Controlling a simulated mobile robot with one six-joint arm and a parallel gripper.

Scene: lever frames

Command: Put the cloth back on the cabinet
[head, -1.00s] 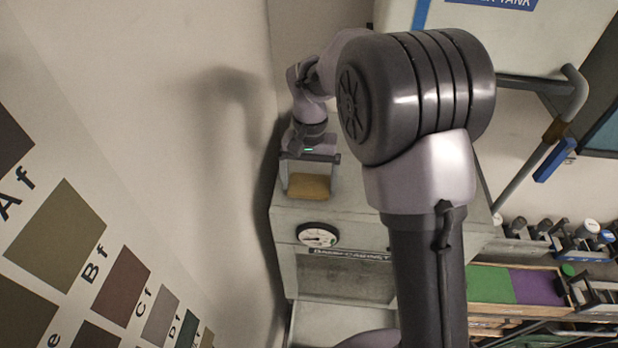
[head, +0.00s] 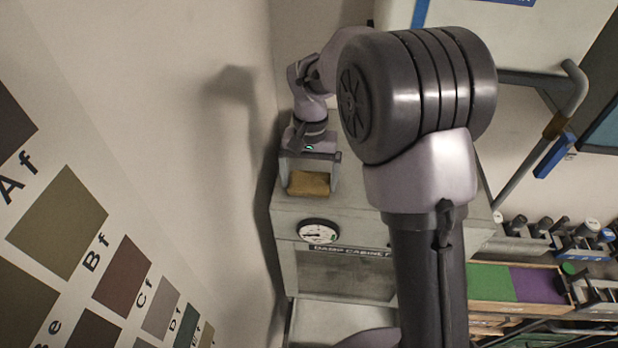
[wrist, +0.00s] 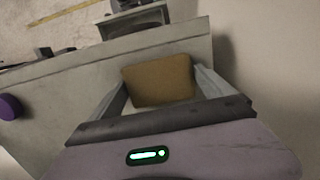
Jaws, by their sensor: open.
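The cloth (head: 309,184) is a folded yellow-brown piece lying on top of the grey damp cabinet (head: 352,220), near its left end. It also shows in the wrist view (wrist: 158,80), between the two fingers. My gripper (head: 310,186) is open above the cabinet top, with one finger on each side of the cloth. In the wrist view a gap shows beside the cloth, and the fingers do not appear closed on it. I cannot tell whether the fingertips touch the cabinet top.
A round dial gauge (head: 318,231) is on the cabinet front. A wall with colour swatches (head: 57,222) stands close on the left. A purple knob (wrist: 10,107) shows left in the wrist view. Shelves with green and purple mats (head: 490,282) stand at the right.

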